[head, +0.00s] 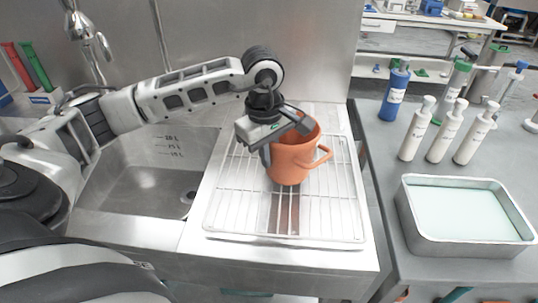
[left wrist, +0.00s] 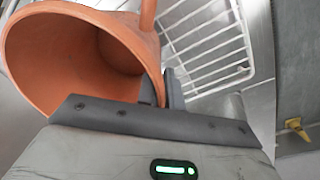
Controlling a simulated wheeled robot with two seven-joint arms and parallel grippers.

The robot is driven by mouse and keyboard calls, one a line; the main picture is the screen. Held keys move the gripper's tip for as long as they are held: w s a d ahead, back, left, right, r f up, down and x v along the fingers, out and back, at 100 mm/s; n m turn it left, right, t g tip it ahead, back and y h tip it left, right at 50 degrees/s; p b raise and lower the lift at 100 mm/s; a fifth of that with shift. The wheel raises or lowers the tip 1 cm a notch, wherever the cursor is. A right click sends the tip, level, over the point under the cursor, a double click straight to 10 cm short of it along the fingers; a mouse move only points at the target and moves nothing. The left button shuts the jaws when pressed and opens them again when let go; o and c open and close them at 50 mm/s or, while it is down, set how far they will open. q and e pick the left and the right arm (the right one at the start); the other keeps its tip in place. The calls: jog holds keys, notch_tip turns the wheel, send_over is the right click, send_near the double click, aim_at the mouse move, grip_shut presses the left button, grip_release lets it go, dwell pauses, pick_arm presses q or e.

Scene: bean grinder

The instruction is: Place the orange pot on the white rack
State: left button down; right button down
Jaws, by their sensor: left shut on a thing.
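The orange pot (head: 292,163) is upright over the middle of the white rack (head: 335,222), its handle pointing right. I cannot tell whether its base touches the wires. My left gripper (head: 277,146) is shut on the pot's wall at the near left of its rim. In the left wrist view the pot (left wrist: 85,60) fills the upper left, with its open mouth and empty inside showing. The gripper's fingers (left wrist: 160,92) pinch the rim there, and part of the rack (left wrist: 205,45) shows beyond. My right gripper is not in view.
A sink basin (head: 150,190) lies left of the rack. On the right counter stand a metal tray of pale liquid (head: 465,245), several white bottles (head: 417,130) and a blue bottle (head: 394,95). The rack's front and right parts are clear.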

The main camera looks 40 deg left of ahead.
pick_arm(q)
jog(key=shift+f, duration=0.55)
jog(key=c, duration=2)
grip_release()
jog(key=shift+f, duration=0.2)
jog(key=o, duration=0.5)
jog(key=shift+c, duration=0.2)
jog(key=shift+r, duration=0.25)
notch_tip(320, 180, up, 12)
jog(key=s, duration=0.1)
jog(key=shift+b, duration=0.4)
